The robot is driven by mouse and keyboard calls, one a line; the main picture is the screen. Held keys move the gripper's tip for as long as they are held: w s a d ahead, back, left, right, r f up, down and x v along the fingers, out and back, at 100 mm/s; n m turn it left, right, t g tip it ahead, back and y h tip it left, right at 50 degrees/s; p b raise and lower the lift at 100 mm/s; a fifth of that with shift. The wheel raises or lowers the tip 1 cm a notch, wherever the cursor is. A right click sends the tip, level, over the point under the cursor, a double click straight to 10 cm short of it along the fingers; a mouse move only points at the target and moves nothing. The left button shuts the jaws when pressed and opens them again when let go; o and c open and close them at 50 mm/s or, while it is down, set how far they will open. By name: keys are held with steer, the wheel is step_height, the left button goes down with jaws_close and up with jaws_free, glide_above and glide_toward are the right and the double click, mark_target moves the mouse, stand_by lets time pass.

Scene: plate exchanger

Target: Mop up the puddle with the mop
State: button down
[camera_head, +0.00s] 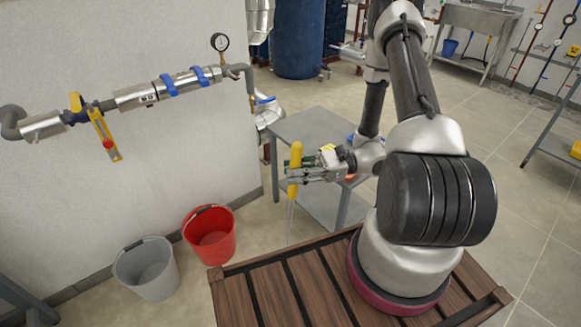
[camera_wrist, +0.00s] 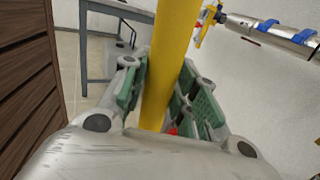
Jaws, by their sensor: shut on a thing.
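My gripper (camera_head: 297,174) is shut on the yellow handle of the mop (camera_head: 295,160), which stands upright in front of the grey table. In the wrist view, the green finger pads of my gripper (camera_wrist: 165,95) sit on both sides of the yellow mop handle (camera_wrist: 172,60). A pale shaft runs down from the yellow grip toward the floor. The mop's lower end is hidden behind the wooden deck edge. I cannot make out the puddle in either view.
A red bucket (camera_head: 209,236) and a grey bucket (camera_head: 147,268) stand on the floor at left by the wall. A grey table (camera_head: 310,127) is just behind the mop. Open tiled floor lies at right.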

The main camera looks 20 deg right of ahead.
steer(key=shift+s+d, duration=2)
steer(key=shift+s, duration=4.15)
steer(key=shift+r, duration=2.55)
steer(key=shift+a, duration=0.1)
